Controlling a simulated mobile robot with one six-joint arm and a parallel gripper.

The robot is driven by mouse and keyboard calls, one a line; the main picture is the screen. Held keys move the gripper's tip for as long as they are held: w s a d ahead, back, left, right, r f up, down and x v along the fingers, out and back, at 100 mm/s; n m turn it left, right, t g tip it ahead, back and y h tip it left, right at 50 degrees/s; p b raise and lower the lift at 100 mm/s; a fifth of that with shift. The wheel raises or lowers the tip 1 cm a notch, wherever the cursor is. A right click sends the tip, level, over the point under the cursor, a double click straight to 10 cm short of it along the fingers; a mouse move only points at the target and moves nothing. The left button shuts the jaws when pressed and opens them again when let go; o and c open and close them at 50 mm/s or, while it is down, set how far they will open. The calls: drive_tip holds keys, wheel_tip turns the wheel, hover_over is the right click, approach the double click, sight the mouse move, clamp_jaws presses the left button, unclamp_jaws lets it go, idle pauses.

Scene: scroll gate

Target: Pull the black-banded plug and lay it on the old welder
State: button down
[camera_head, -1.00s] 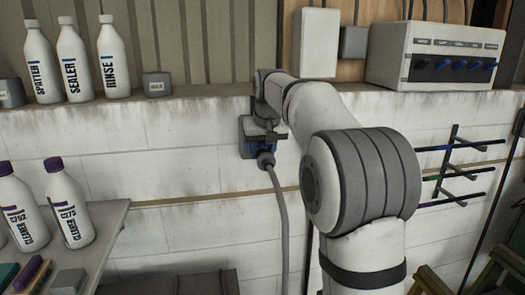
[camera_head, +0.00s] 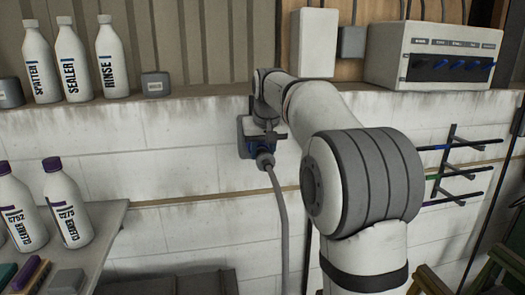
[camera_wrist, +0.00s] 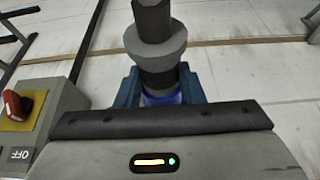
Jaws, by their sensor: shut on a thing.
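My gripper (camera_head: 264,146) is at the wall below the ledge, shut on a plug (camera_head: 265,161) with a grey cable hanging down from it. In the wrist view the plug (camera_wrist: 156,45) has a dark end, a wide grey collar and a black band, and it stands between the blue fingers of my gripper (camera_wrist: 160,90). A grey box (camera_head: 243,135) is on the wall behind my gripper. My gripper hides where plug and box meet, so I cannot tell whether the plug is seated. I cannot tell for sure which thing is the old welder.
A pale box with blue knobs (camera_head: 433,54) stands on the ledge at right. Labelled bottles (camera_head: 72,60) stand on the ledge at left, others (camera_head: 62,205) on a lower shelf. A red switch (camera_wrist: 14,105) marked OFF is left of my gripper. A rack (camera_head: 455,168) hangs at right.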

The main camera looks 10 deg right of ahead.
sight(266, 156)
drive_tip(key=shift+f, duration=0.1)
drive_tip(key=shift+s+b, duration=1.3)
drive_tip(key=shift+s, duration=0.8)
drive_tip(key=s+f+b+x, duration=0.1)
drive_tip(key=s+b+x, duration=0.15)
drive_tip(key=x, duration=1.45)
drive_tip(key=s+f+b, duration=0.1)
drive_tip(key=s+f, duration=0.3)
drive_tip(key=f, duration=0.7)
drive_tip(key=s+f+b, duration=0.1)
drive_tip(key=s+f, duration=0.3)
drive_tip(key=f, duration=0.7)
drive_tip(key=s+f+b, duration=0.1)
drive_tip(key=s+f, duration=0.4)
drive_tip(key=f, duration=0.6)
drive_tip(key=shift+a+f, duration=0.2)
drive_tip(key=shift+f, duration=0.05)
drive_tip(key=shift+s, duration=0.15)
